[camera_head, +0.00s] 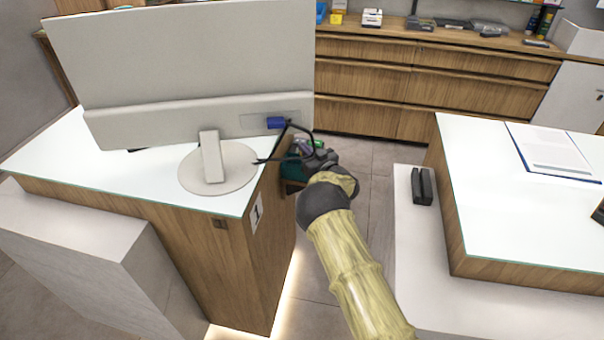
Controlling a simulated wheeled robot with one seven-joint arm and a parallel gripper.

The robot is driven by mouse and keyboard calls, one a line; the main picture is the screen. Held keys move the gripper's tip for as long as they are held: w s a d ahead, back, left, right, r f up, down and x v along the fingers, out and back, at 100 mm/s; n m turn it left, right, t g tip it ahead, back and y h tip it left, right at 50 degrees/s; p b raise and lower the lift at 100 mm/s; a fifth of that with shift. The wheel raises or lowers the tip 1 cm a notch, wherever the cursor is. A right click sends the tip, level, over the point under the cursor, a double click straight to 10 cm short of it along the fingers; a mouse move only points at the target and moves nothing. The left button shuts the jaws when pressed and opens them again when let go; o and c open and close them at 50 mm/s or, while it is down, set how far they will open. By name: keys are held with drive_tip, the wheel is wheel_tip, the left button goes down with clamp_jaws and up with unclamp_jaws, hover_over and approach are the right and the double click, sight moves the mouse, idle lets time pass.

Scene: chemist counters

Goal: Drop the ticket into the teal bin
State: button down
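My gripper (317,157) is at the right side of the left counter, past the end of my yellow-green arm. It is seen from behind, so its fingers are mostly hidden and I cannot tell whether it is open or shut. A dark teal thing, probably the teal bin (291,171), shows partly between the counter's side and my gripper. Its opening and contents cannot be made out. A small green patch (318,143) shows just beyond my gripper; I cannot tell what it is. I see no ticket that I can make out.
A monitor (190,65) stands on the left counter (90,165), its cable hanging near my gripper. The right counter (480,205) holds a document (555,150); a black device (421,186) sits on its lower ledge. Drawers (400,85) line the back. Floor (375,175) is clear between the counters.

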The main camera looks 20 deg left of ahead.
drive_tip(key=shift+f, duration=0.6)
drive_tip(key=c, duration=1.6)
unclamp_jaws()
drive_tip(key=v, duration=1.2)
drive_tip(key=shift+f, duration=0.1)
